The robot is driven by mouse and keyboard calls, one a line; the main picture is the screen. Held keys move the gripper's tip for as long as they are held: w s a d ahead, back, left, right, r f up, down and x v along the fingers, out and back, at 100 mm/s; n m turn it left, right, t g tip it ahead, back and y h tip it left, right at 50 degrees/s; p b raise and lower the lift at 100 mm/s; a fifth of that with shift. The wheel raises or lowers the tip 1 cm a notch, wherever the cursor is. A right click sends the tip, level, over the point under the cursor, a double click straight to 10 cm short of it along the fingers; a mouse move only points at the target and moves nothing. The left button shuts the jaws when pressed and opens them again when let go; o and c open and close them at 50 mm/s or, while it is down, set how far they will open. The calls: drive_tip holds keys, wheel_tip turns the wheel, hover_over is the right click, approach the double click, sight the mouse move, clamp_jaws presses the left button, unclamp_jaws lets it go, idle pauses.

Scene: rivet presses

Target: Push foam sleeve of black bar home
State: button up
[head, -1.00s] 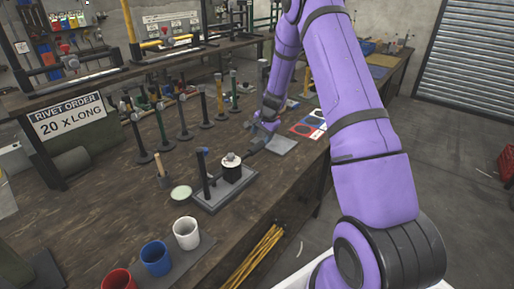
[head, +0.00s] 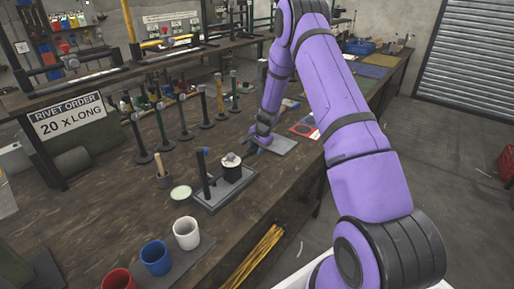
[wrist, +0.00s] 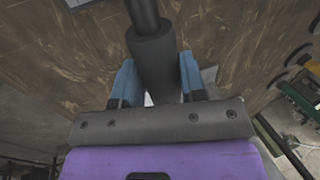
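In the wrist view a thin black bar (wrist: 144,12) comes in from the top edge. A thicker dark grey foam sleeve (wrist: 155,58) is around it. The sleeve runs down between the two blue fingers of my gripper (wrist: 160,76), and its lower end is hidden behind the gripper body. Whether the fingers press on the sleeve or only stand on either side cannot be told. In the head view my gripper (head: 260,141) is low over the bench, by a grey plate (head: 283,146).
A rivet press base (head: 222,193) with a black post stands left of my gripper. White (head: 187,233), blue (head: 156,258) and red (head: 117,280) cups are at the front. Coloured cards (head: 306,129) lie right.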

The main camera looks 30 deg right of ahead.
sight(246, 155)
clamp_jaws()
drive_tip(key=a, duration=0.2)
drive_tip(key=s+a, duration=0.1)
drive_tip(key=a, duration=0.1)
drive_tip(key=s+a, duration=0.1)
drive_tip(key=a, duration=0.2)
drive_tip(key=shift+s, duration=0.25)
drive_tip(key=o, duration=0.6)
unclamp_jaws()
drive_tip(key=shift+c, duration=0.2)
drive_tip(key=v, duration=1)
drive_tip(key=shift+r, duration=0.4)
drive_tip(key=shift+s, duration=0.15)
